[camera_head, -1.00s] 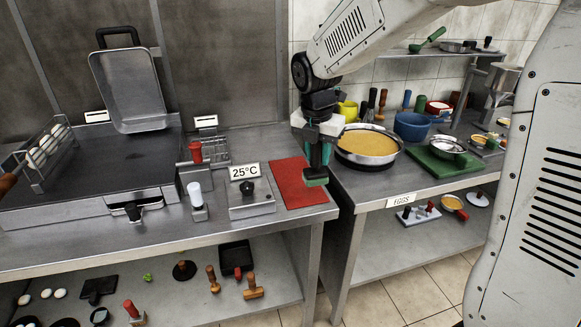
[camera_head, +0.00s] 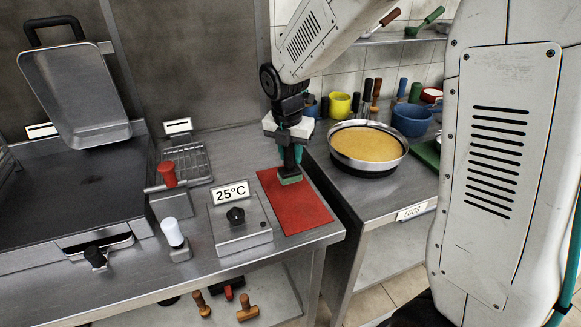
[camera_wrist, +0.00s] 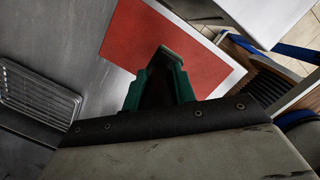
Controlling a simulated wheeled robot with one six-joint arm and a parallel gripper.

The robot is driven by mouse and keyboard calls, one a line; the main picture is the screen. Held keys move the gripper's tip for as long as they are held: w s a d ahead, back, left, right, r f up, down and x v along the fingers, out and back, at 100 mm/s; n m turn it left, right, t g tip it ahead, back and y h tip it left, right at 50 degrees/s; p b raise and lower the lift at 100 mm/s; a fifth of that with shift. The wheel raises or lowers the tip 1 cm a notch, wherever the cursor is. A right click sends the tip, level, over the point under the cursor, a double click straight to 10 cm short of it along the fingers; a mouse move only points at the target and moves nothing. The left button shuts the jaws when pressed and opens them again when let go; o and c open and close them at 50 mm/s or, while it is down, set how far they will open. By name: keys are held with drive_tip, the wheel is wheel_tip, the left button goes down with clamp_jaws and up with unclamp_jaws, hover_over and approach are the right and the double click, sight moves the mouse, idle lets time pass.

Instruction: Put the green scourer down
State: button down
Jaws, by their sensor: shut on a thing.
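The green scourer (camera_head: 290,178) is a small green block at the tip of my gripper (camera_head: 290,168) in the head view. My gripper points down and is shut on it, over the far half of the red mat (camera_head: 302,212). I cannot tell whether the scourer touches the mat. In the wrist view the red mat (camera_wrist: 135,35) lies beyond my gripper's green fingers (camera_wrist: 160,75). The scourer is mostly hidden there behind the fingers.
Left of the mat are a box marked 25°C (camera_head: 238,222), a wire rack (camera_head: 187,163) and a griddle (camera_head: 60,195). Right, across a gap between tables, stands a pan of yellow batter (camera_head: 366,145). The mat's near half is bare.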

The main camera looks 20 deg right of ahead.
sight(291, 166)
drive_tip(key=shift+f, duration=2.05)
drive_tip(key=shift+f, duration=0.1)
drive_tip(key=c, duration=1.1)
unclamp_jaws()
drive_tip(key=shift+c, duration=0.2)
